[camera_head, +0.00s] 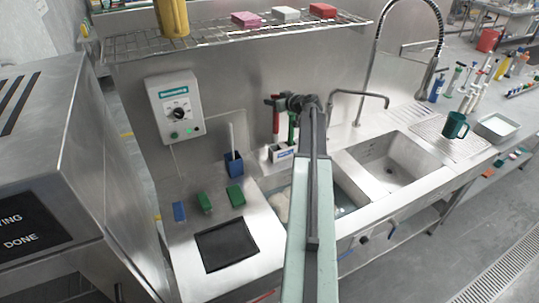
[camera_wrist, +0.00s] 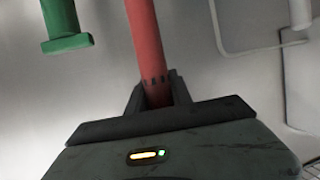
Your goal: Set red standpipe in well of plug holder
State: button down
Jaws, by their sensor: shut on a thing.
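The red standpipe (camera_head: 276,122) stands roughly upright in my gripper (camera_head: 281,102), at the back of the sink counter. In the wrist view my gripper (camera_wrist: 155,92) is shut around the red standpipe (camera_wrist: 146,45), with dark jaws on both sides of it. The white plug holder (camera_head: 279,155) sits directly below it, beside the left basin. I cannot tell whether the pipe's lower end is above the holder or inside a well. A green standpipe (camera_head: 292,128) stands just right of the red one; its flanged end (camera_wrist: 67,43) shows in the wrist view.
My arm covers part of the left basin (camera_head: 350,200). A blue container (camera_head: 234,167) with a pale handle and green blocks (camera_head: 236,196) are left of the holder. A faucet (camera_head: 372,97) is to the right. A wire shelf (camera_head: 215,37) hangs above.

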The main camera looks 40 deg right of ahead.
notch_tip(320, 180, down, 10)
jog(key=b, duration=1)
jog(key=shift+f, duration=0.15)
jog(key=c, duration=1.1)
grip_release()
jog(key=shift+c, duration=0.2)
jog(key=p+v, duration=0.4)
jog(key=v, duration=0.8)
jog(key=shift+r, duration=0.3)
